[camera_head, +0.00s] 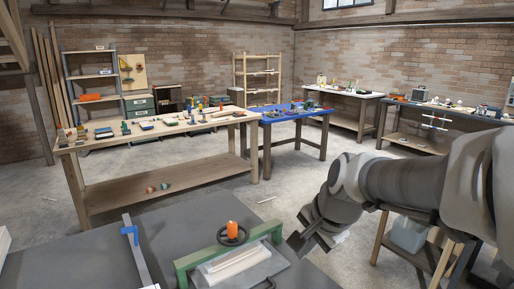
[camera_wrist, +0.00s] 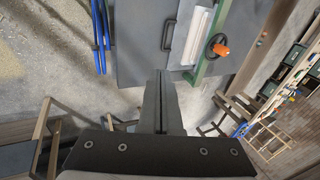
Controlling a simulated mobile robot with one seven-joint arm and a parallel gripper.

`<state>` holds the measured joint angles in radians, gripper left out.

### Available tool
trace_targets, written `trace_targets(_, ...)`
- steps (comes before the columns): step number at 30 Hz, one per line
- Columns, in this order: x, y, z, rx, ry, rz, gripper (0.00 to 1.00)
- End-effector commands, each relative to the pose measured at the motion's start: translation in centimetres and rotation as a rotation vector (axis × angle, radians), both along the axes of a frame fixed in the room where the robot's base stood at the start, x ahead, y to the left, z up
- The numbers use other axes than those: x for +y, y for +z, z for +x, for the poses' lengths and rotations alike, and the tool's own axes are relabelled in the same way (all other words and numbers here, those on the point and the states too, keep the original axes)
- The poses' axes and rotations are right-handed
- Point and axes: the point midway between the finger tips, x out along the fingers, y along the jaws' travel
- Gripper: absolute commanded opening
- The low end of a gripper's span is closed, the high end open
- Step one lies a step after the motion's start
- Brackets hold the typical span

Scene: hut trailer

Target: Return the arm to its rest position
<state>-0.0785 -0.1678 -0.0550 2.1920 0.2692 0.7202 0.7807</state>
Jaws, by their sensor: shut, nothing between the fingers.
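My arm reaches in from the right in the head view, bent down over the right end of a grey work surface (camera_head: 90,250). My gripper (camera_head: 300,245) is at its lower end, just right of a green-framed fixture (camera_head: 190,262). In the wrist view my gripper (camera_wrist: 160,75) shows its two fingers closed together with nothing between them. The fingers point toward the grey surface (camera_wrist: 135,40) and seem apart from it; the exact height is unclear.
An orange-topped black handwheel (camera_head: 232,233) stands on the fixture near my gripper. A wooden workbench (camera_head: 150,133), a blue table (camera_head: 292,115) and a stool or stand (camera_head: 415,260) stand around open concrete floor.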

Motion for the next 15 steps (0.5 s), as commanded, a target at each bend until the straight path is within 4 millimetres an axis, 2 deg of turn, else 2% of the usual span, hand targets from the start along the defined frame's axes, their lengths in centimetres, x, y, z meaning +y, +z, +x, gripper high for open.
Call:
trace_targets(1, -0.4, 0.9, -1.6, -0.029, 0.071, -0.044, 0.00)
trace_targets(6, -1.8, 2.2, -6.6, -0.098, 0.322, -0.213, 0.00)
trace_targets(12, -3.5, 2.6, -12.0, -0.152, 0.587, -0.418, 0.00)
trace_targets(15, -4.1, 2.4, -13.8, -0.163, 0.685, -0.498, 0.00)
